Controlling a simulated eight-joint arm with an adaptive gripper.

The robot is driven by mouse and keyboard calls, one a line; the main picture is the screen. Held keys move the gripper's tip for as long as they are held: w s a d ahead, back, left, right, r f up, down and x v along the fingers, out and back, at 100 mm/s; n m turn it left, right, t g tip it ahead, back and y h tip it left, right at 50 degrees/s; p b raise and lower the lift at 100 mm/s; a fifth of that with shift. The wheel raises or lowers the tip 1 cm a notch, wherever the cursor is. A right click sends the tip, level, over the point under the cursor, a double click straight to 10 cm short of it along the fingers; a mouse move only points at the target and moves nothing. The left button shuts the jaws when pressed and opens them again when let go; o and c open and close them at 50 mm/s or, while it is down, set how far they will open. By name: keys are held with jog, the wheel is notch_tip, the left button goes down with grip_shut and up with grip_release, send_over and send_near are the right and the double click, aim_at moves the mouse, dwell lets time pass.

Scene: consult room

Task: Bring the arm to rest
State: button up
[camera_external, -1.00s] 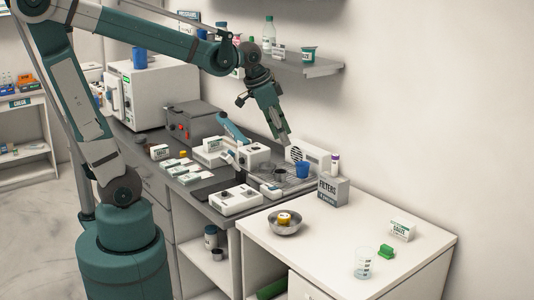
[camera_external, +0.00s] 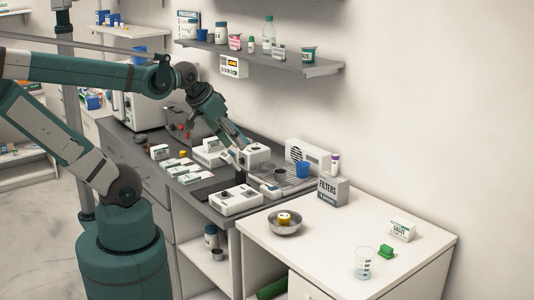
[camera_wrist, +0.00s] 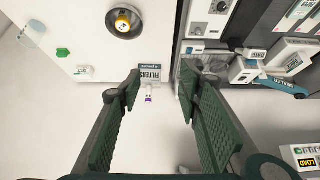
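My gripper (camera_external: 240,141) hangs tilted down over the dark counter in the external view, above the tray and instrument area. In the wrist view the two green padded fingers of my gripper (camera_wrist: 160,105) stand wide apart with nothing between them. Beyond the fingers, the wrist view shows the filters box (camera_wrist: 150,72) and a small purple-capped vial (camera_wrist: 149,98). My gripper appears clear of these. Whether its tips touch anything on the dark counter is hard to tell in the external view.
A wall shelf (camera_external: 300,67) with bottles is behind my arm. A white boxy instrument (camera_external: 236,201), a blue cup (camera_external: 302,170) and the filters box (camera_external: 328,191) stand on the counters. A metal bowl (camera_external: 285,228), beaker (camera_external: 364,264) and green item (camera_external: 386,251) are on the white counter, otherwise mostly bare.

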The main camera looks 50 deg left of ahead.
jog(key=shift+s+a+f, duration=0.15)
jog(key=shift+s, duration=0.1)
jog(key=shift+f, duration=0.1)
notch_tip(320, 180, down, 8)
jog(key=b, duration=0.8)
jog(key=shift+f+b, duration=0.2)
jog(key=shift+b, duration=0.1)
dwell(0.9)
